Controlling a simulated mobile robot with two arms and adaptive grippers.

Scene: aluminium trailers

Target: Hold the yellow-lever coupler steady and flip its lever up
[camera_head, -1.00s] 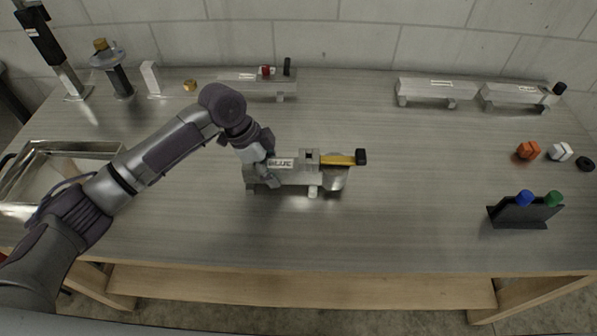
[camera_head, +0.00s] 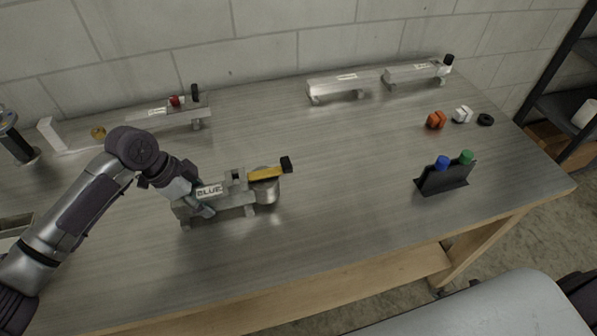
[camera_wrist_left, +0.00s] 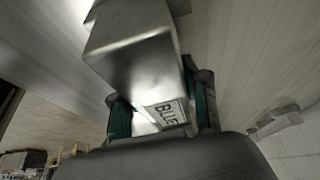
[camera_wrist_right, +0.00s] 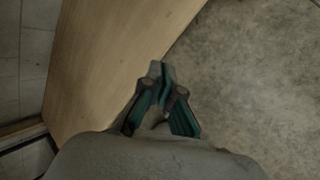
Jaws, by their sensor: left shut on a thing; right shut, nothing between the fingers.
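The yellow-lever coupler (camera_head: 222,198) is a silver bar labelled BLUE on the left-middle of the table. Its yellow lever (camera_head: 266,173) lies nearly flat over the round end and has a black tip at its right. My left gripper (camera_head: 203,204) is shut on the bar's left part; the left wrist view shows the bar (camera_wrist_left: 135,60) between its fingers, with the label beside them. My right gripper (camera_wrist_right: 158,92) shows only in the right wrist view. It is shut and empty, over the floor beside a wooden panel.
Two silver couplers (camera_head: 336,87) (camera_head: 411,74) stand at the back, and another (camera_head: 170,117) with a red part stands back left. A dark holder (camera_head: 445,180) with blue and green markers stands at right. Orange (camera_head: 436,120) and white (camera_head: 462,114) pieces lie behind it. Table around the lever is clear.

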